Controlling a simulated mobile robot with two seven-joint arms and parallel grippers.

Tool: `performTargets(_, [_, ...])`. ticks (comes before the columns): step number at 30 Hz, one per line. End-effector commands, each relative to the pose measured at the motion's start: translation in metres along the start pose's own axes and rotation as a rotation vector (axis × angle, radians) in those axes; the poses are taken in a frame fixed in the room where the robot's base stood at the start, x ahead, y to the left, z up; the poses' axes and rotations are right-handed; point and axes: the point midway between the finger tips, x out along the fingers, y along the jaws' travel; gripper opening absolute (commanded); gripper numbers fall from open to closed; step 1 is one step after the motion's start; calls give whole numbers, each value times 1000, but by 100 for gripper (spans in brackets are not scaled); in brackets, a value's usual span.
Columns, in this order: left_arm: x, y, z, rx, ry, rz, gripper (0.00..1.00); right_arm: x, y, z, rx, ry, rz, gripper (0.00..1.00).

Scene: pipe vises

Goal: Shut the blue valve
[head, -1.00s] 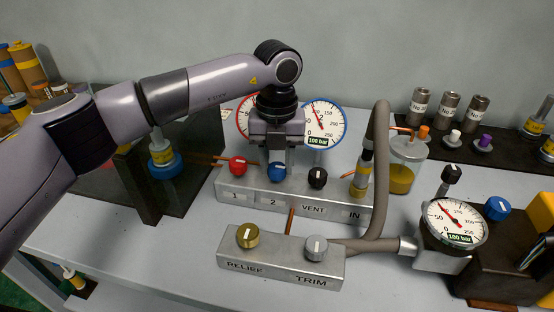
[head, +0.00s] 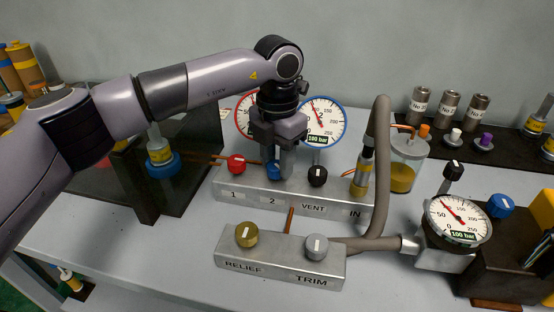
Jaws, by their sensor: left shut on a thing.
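The blue valve knob (head: 272,171) sits on the long metal manifold block (head: 294,196), above the label 2, between the red knob (head: 237,164) and the black VENT knob (head: 317,175). My left gripper (head: 279,170) points down over the blue knob and is shut on it. Its fingers hide part of the knob, so the pointer mark is hard to read. The blue-rimmed gauge (head: 324,124) behind it shows 100 bar. The red-rimmed gauge (head: 243,115) is partly hidden by my gripper. My right gripper is not in view.
A front block (head: 280,262) carries a brass RELIEF knob (head: 246,235) and a grey TRIM knob (head: 316,247). A grey hose (head: 380,190) arches up at the right. Another gauge (head: 458,219) and a second blue knob (head: 501,206) stand at far right.

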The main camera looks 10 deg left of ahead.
Motion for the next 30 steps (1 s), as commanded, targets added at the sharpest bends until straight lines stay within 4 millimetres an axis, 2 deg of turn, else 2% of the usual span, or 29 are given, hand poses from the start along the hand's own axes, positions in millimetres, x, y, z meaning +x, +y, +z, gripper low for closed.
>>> performTargets(18, [-2,-2,0,567,-4,2,7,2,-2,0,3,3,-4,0])
performTargets(30, [-2,-2,0,794,-5,2,7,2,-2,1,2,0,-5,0])
